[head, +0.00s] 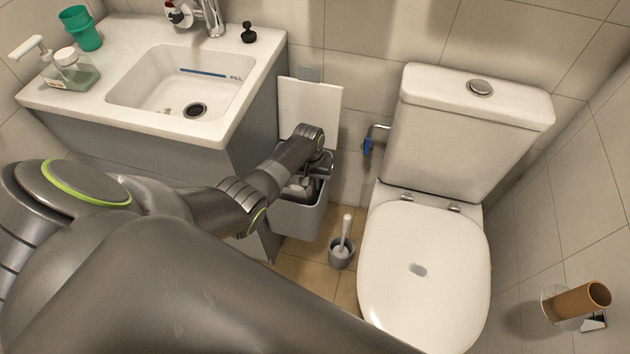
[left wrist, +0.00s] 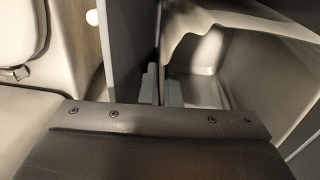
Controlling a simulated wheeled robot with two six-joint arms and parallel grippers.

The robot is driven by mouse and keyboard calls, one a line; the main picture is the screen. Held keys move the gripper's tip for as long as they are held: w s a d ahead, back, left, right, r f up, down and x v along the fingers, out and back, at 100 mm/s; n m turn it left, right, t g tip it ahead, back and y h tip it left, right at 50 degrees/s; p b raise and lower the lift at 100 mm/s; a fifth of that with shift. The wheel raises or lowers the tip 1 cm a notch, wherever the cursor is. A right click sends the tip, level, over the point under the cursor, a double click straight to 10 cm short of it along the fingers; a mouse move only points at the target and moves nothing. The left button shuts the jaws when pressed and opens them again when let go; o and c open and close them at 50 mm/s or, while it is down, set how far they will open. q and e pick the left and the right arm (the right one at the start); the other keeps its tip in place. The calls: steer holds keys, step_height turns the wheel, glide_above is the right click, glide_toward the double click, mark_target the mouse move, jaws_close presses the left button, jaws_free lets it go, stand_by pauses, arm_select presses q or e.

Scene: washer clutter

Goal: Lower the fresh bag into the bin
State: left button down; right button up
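The grey bin (head: 298,222) stands on the floor between the vanity and the toilet, its white lid (head: 310,112) raised at the back. My left gripper (head: 303,188) points down into the bin's mouth, largely hidden by my arm. In the left wrist view its fingertips (left wrist: 162,86) are close together at a thin dark edge. The fresh bag (left wrist: 245,22) shows there as a grey sheet with a wavy edge, running down to the fingers, which appear shut on it. The bag's lower part is hidden. My right gripper is not in view.
The toilet (head: 425,262) is close on the right, with a brush in a holder (head: 341,253) beside the bin. The vanity (head: 150,140) with its sink is on the left. A cardboard roll (head: 580,300) hangs at the right wall.

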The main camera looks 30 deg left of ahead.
arm_select(q)
steer(key=shift+f+b, duration=0.55)
steer(key=shift+f, duration=0.4)
steer(key=shift+f, duration=0.1)
steer(key=c, duration=1.2)
jaws_free()
steer(key=shift+d, duration=0.2)
steer(key=shift+c, duration=0.3)
